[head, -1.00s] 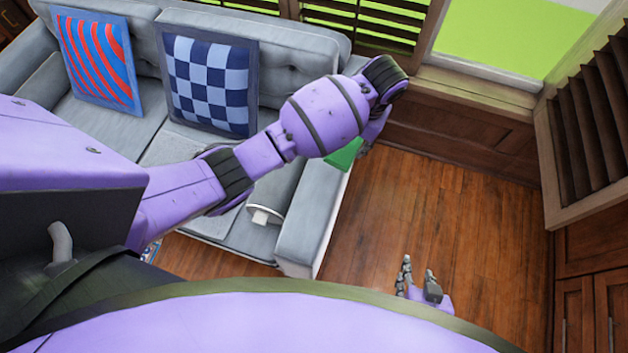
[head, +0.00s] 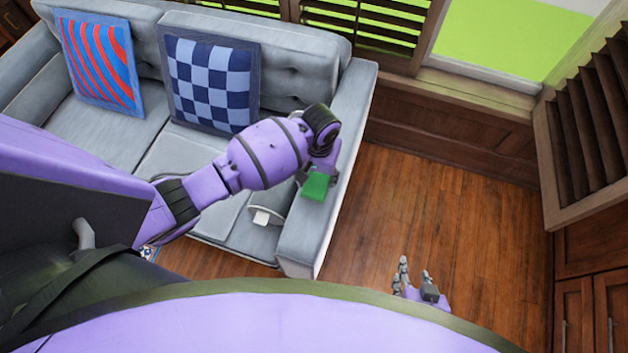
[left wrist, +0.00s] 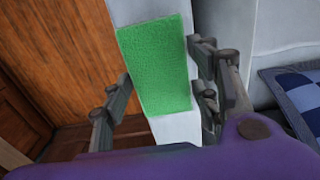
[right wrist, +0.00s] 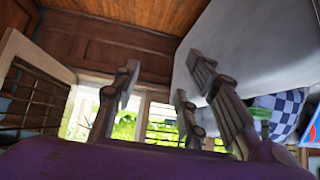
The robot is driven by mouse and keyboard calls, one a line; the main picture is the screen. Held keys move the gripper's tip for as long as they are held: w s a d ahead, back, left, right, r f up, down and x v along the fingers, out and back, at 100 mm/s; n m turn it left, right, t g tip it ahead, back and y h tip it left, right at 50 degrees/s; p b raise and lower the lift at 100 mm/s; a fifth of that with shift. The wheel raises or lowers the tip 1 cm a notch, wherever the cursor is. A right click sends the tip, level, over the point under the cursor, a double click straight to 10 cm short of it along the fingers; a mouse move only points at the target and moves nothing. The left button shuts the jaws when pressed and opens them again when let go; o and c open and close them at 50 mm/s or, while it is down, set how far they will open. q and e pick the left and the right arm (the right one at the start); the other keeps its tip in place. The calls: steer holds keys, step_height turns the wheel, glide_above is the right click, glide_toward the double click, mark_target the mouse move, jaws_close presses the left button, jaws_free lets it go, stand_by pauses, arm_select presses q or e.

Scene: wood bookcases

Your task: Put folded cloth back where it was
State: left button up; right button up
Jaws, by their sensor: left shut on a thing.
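The folded cloth (head: 316,187) is a green rectangular pad at the right armrest (head: 308,235) of the grey sofa. In the left wrist view the cloth (left wrist: 157,65) lies between my left fingers, with the pale armrest (left wrist: 178,128) beneath it. My left gripper (head: 318,180) is shut on the cloth, which lines up over the armrest top. I cannot tell whether the cloth touches the armrest. My right gripper (head: 414,271) is low over the wood floor, right of the sofa. In the right wrist view its fingers (right wrist: 160,78) are spread and empty.
A checkered blue cushion (head: 211,82) and a red-blue striped cushion (head: 101,62) lean on the sofa back. A grey roll with a white tag (head: 262,215) lies on the seat beside the armrest. The floor (head: 430,210) to the right is clear. Wood cabinets (head: 586,300) stand at far right.

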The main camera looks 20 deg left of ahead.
mark_target(314, 182)
arm_select(q)
steer(key=shift+a+f, duration=0.35)
steer(key=shift+f, duration=0.05)
steer(key=f, duration=0.4)
steer(key=shift+a+b, duration=0.3)
steer(key=shift+r, duration=0.15)
steer(key=o, duration=1)
